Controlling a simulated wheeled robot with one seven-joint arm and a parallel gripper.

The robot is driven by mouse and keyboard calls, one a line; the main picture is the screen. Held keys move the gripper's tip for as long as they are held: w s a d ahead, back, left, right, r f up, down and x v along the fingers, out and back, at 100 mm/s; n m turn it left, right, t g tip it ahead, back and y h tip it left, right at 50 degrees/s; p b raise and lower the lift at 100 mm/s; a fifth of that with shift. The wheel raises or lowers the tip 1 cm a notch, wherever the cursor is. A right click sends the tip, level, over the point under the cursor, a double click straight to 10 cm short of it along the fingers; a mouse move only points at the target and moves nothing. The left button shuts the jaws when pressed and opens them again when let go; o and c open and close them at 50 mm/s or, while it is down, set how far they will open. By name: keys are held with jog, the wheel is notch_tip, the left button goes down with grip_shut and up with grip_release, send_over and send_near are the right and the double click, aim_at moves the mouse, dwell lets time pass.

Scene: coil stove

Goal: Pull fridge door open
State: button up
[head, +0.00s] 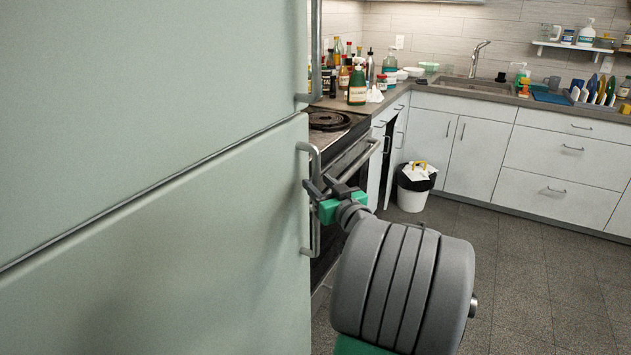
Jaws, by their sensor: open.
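The pale green fridge fills the left of the head view, with an upper door (150,90) and a lower door (190,260) split by a slanting gap. Both doors look shut. A metal bar handle (314,160) stands on the right edge of the lower door, and another handle (316,50) on the upper door. My gripper (314,188) is open, with its dark fingers at the middle of the lower handle. The fingers overlap the bar in the picture; I cannot tell whether they touch it or straddle it. They hide part of the handle.
A stove (345,150) with a coil burner stands just behind the fridge edge. Bottles crowd the counter beyond it. A white bin (414,190) with a black liner stands by the cabinets (470,150). The dark tiled floor (530,270) to the right is clear.

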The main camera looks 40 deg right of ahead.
jog(key=shift+x, duration=1.1)
grip_shut()
dwell(0.6)
